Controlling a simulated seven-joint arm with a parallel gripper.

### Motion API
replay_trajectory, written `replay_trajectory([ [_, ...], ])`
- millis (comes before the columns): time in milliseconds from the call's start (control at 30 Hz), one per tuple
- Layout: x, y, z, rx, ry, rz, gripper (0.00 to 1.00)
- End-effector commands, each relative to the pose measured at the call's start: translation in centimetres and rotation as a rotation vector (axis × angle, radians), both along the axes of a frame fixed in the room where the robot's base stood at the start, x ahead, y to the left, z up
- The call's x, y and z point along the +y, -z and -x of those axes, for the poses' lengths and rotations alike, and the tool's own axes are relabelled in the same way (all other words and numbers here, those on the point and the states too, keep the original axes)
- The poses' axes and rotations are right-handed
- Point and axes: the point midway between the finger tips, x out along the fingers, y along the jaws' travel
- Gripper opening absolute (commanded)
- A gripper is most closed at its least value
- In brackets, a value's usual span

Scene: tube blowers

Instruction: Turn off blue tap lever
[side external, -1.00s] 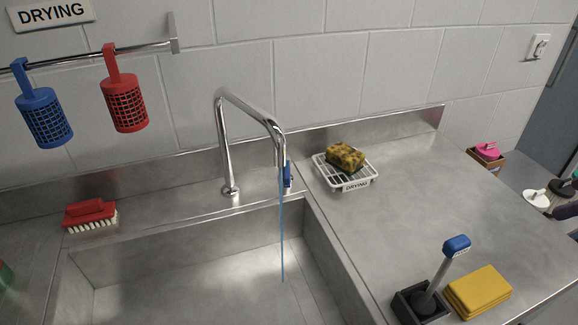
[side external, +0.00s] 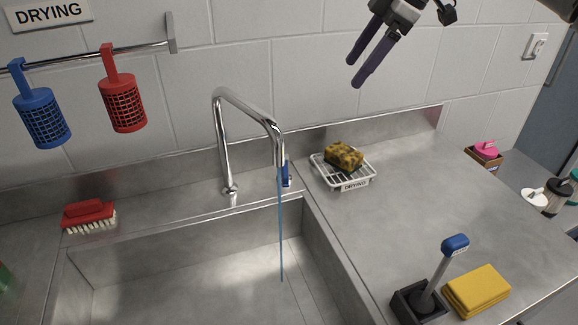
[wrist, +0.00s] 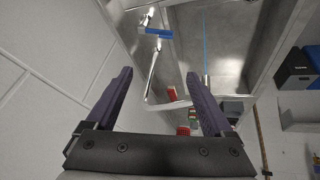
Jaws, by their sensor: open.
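The chrome tap (side external: 222,140) stands behind the sink, and a thin blue water stream (side external: 281,225) falls from its spout. The blue tap lever (side external: 287,174) is partly hidden behind the spout end. In the wrist view the blue lever (wrist: 158,32) lies beyond my fingertips near the top, with the water stream (wrist: 204,45) to its right. My gripper (side external: 355,73) is high in front of the wall, above and to the right of the lever and apart from it. Its two dark purple fingers are spread and empty, as the wrist view also shows (wrist: 158,75).
A white drying rack (side external: 345,182) with a yellow-black sponge (side external: 343,157) sits right of the tap, below my gripper. A red brush (side external: 90,215) lies on the left ledge. A blue-handled brush (side external: 440,275) and yellow cloths (side external: 477,291) are at front right. The right counter's middle is clear.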

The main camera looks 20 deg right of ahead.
Motion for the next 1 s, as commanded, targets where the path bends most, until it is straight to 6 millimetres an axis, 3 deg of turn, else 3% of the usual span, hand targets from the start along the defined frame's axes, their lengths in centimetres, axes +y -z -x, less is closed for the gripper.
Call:
replay_trajectory([
  [100, 2.7, 4.2, -2.9, 0.042, -0.037, -0.001, 0.86],
  [300, 5.2, 10.3, -4.8, 0.117, -0.067, 0.014, 0.86],
  [667, 6.9, 14.5, -4.9, 0.153, -0.079, 0.025, 0.86],
  [1000, 9.3, 20.7, -5.6, 0.152, -0.079, 0.025, 0.86],
])
